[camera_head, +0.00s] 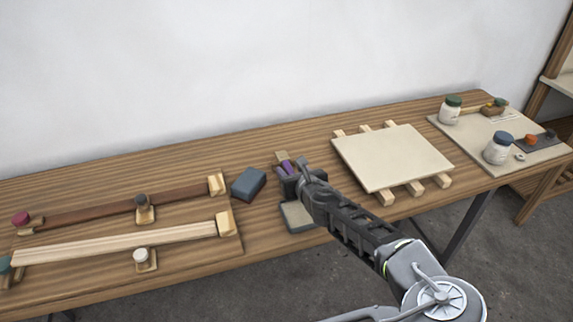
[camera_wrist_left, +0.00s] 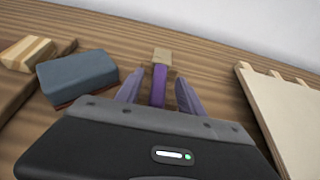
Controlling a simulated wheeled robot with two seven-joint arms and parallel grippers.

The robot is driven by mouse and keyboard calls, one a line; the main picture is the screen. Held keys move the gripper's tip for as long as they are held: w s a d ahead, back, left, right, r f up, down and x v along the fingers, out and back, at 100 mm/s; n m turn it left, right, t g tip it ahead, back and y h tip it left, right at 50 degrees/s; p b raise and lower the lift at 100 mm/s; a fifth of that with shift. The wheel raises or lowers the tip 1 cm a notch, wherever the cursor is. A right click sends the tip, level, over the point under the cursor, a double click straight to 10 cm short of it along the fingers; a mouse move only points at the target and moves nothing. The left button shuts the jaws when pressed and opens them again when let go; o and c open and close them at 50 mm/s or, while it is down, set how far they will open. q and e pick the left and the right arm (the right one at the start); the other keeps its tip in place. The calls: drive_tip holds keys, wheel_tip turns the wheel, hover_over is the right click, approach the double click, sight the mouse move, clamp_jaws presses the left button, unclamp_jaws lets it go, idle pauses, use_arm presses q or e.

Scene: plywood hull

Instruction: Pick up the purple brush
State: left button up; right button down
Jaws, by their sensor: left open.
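The purple brush lies on the wooden bench top, with its purple handle (camera_wrist_left: 159,86) and a tan block-like end (camera_wrist_left: 162,56) pointing away from me in the left wrist view. In the head view its purple part (camera_head: 286,166) shows just beyond my gripper, with the tan end behind it. My left gripper (camera_head: 287,172) is open over the brush. In the left wrist view its two fingers (camera_wrist_left: 159,92) stand on either side of the handle, with gaps. The handle's near part is hidden by the gripper body. My right gripper is not in view.
A blue-grey block (camera_head: 248,183) lies left of the brush. A grey-green pad (camera_head: 297,216) lies nearer the front edge. A pale board (camera_head: 391,157) on wooden slats is to the right. Clamped wood strips (camera_head: 120,242) lie left. Jars (camera_head: 498,149) stand on a mat far right.

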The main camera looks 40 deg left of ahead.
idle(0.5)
use_arm(q)
clamp_jaws()
idle(0.4)
